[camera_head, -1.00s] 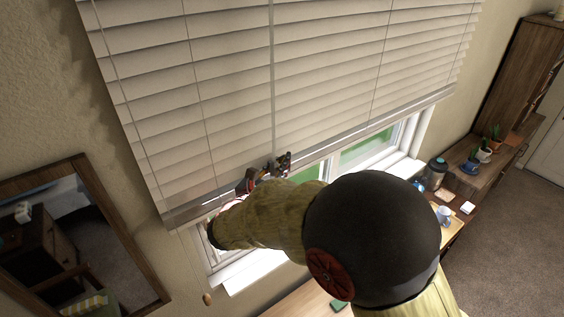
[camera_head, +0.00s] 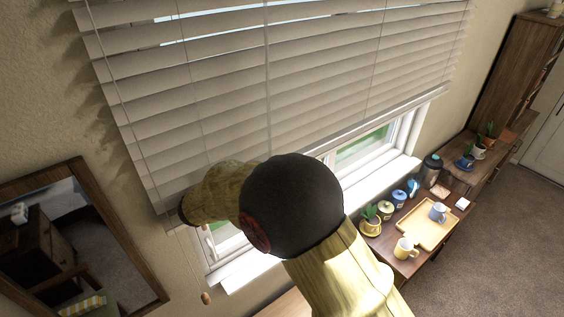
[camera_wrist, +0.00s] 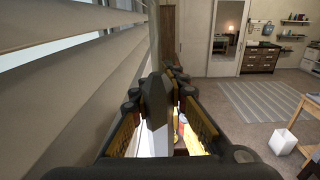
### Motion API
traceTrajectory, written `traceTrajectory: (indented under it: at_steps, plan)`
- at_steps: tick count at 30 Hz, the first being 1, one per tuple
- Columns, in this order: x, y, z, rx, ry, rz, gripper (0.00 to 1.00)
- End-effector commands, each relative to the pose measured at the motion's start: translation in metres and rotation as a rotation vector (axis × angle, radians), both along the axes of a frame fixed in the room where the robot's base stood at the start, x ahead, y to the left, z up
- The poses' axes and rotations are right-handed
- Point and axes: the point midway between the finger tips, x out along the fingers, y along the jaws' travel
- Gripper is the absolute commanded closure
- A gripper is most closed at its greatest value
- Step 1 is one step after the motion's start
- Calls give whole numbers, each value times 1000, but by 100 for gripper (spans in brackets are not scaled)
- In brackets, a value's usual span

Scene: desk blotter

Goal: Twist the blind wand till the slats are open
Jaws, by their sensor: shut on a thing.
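The window blind (camera_head: 225,95) hangs across the window, with its slats partly tilted. Bright gaps show between the upper slats in the head view. The wand (camera_head: 267,85) is a thin grey rod hanging down the front of the blind. Its lower part is hidden behind my arm. In the wrist view the wand (camera_wrist: 153,40) comes down to my gripper (camera_wrist: 158,105), which is shut on it. The slats (camera_wrist: 80,70) are close on the left there. My gripper is hidden by my arm in the head view.
A framed mirror (camera_head: 75,235) hangs on the wall at lower left. A cabinet with a tray (camera_head: 425,222), mugs, canisters and plants stands at right. The bright window opening lies below the blind. The wrist view shows open floor and a rug (camera_wrist: 262,103) at right.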

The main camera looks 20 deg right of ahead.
Motion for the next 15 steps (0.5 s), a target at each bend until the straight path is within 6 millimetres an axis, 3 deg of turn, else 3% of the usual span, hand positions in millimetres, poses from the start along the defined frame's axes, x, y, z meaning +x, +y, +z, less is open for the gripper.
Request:
traceTrajectory:
  at_steps: [15]
  plan:
    - [-2, 0, 3, 1, -5, -74, 100]
